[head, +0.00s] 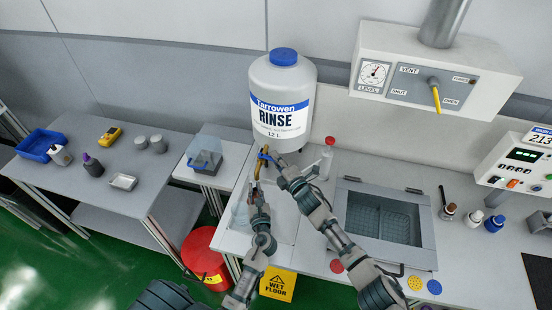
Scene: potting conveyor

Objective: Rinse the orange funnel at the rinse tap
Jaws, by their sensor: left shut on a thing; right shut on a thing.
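The large white rinse tank (282,98), with a blue cap and a "RINSE" label, stands on the counter at the back. The rinse tap's blue handle (263,155) shows at its lower left. My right gripper (271,159) is shut at this handle, its fingers partly covering the tap. My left gripper (257,188) is lower and is shut on a narrow orange-brown thing, seemingly the orange funnel (256,168), upright just below the tap. The funnel is small and partly hidden by the fingers. I cannot tell whether water is running.
A pale tray (285,225) and clear container (240,214) lie under my arms. A red-capped bottle (327,158) stands right of the tank. A red bucket (205,255) and wet-floor sign (278,284) stand in front.

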